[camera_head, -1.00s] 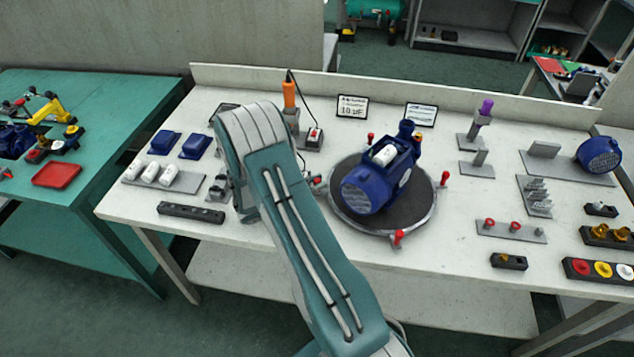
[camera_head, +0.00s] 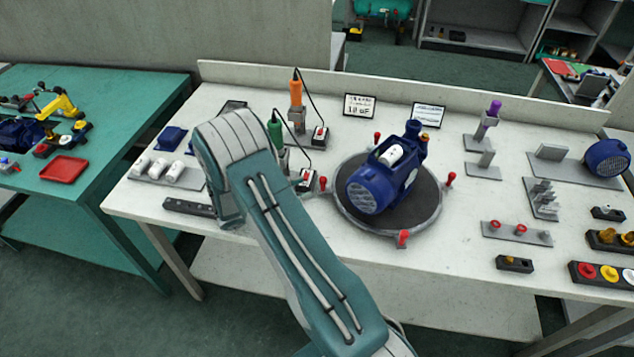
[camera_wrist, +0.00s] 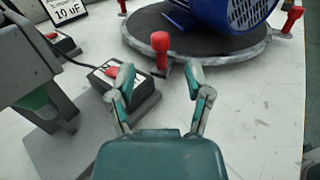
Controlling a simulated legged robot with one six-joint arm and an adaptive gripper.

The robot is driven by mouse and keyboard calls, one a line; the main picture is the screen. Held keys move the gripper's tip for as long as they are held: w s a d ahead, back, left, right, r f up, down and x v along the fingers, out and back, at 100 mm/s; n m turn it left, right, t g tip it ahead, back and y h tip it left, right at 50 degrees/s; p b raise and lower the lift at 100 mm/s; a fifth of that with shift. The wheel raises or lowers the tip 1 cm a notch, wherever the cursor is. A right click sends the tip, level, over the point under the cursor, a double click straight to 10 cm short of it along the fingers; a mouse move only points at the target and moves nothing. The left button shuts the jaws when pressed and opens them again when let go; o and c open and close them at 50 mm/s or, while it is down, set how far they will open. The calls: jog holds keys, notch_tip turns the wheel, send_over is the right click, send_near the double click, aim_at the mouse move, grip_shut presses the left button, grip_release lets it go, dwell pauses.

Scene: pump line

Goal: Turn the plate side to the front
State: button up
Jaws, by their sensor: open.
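A blue pump (camera_head: 380,182) with a ribbed round end cover sits on a dark round turntable (camera_head: 425,205) with a grey rim. The ribbed cover faces the front left, and a white cylinder shows in its top. Several red-knobbed handles stand around the rim. In the wrist view one red knob (camera_wrist: 160,44) stands just beyond my gripper (camera_wrist: 160,82), roughly between its fingertips. My gripper is open and empty, apart from the pump. The pump (camera_wrist: 235,12) is only partly in the wrist view. In the head view my arm hides my gripper.
A grey tool stand (camera_wrist: 45,95) and a black box with a red button (camera_wrist: 115,75) are close left of my gripper. Orange (camera_head: 296,90) and green (camera_head: 274,130) tools stand behind my arm. Small fixtures fill the right side.

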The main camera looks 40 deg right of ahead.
jog(key=v, duration=0.5)
jog(key=shift+w+a, duration=0.1)
jog(key=shift+a, duration=0.3)
jog(key=shift+c, duration=0.4)
